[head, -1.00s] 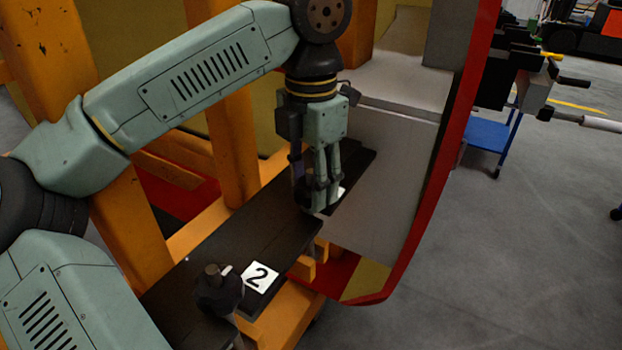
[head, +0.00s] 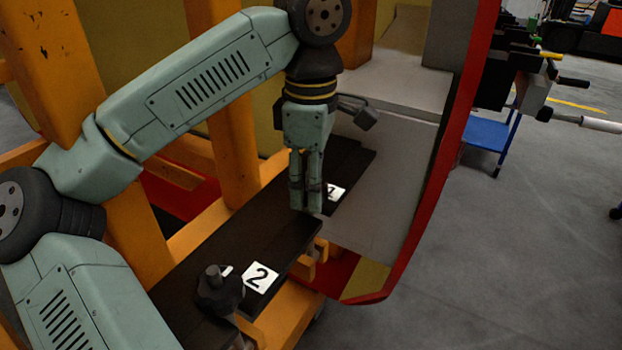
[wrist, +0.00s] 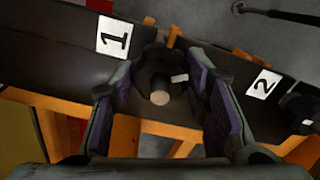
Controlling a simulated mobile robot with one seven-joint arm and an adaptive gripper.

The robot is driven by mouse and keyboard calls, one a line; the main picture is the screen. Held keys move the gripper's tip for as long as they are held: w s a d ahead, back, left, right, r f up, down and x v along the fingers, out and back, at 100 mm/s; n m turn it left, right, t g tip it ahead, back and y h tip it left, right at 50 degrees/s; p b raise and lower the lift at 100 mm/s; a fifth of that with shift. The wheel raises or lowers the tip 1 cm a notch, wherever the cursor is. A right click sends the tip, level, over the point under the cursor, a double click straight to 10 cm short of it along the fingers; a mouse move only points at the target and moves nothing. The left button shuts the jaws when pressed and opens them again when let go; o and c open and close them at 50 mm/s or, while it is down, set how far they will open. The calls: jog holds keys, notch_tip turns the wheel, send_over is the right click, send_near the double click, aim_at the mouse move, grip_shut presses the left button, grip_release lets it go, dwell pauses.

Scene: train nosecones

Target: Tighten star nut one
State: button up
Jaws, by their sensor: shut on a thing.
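Star nut one is the dark lobed knob (wrist: 158,72) beside the label "1" (wrist: 113,37) in the wrist view. A bolt end shows at its centre, and a small white mark is on one lobe. My gripper (wrist: 165,105) has a finger on each side of this nut and is shut on it. In the head view my gripper (head: 306,208) points straight down at the dark plate, and its fingers hide the nut. The label "1" (head: 335,192) shows just right of the fingers. Star nut two (head: 220,288) sits beside the label "2" (head: 261,277), nearer and to the left.
The dark plate (head: 236,232) lies along an orange frame (head: 283,318). A grey panel with a red edge (head: 432,190) rises close to the right of my gripper. An orange post (head: 232,150) stands to the left. A blue cart (head: 488,134) stands farther right on open floor.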

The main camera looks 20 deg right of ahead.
jog(key=m, duration=0.3)
jog(key=shift+m, duration=0.5)
jog(key=o, duration=1.1)
jog(key=shift+o, duration=0.2)
notch_tip(320, 180, up, 12)
jog(key=shift+f, duration=0.1)
dwell(0.4)
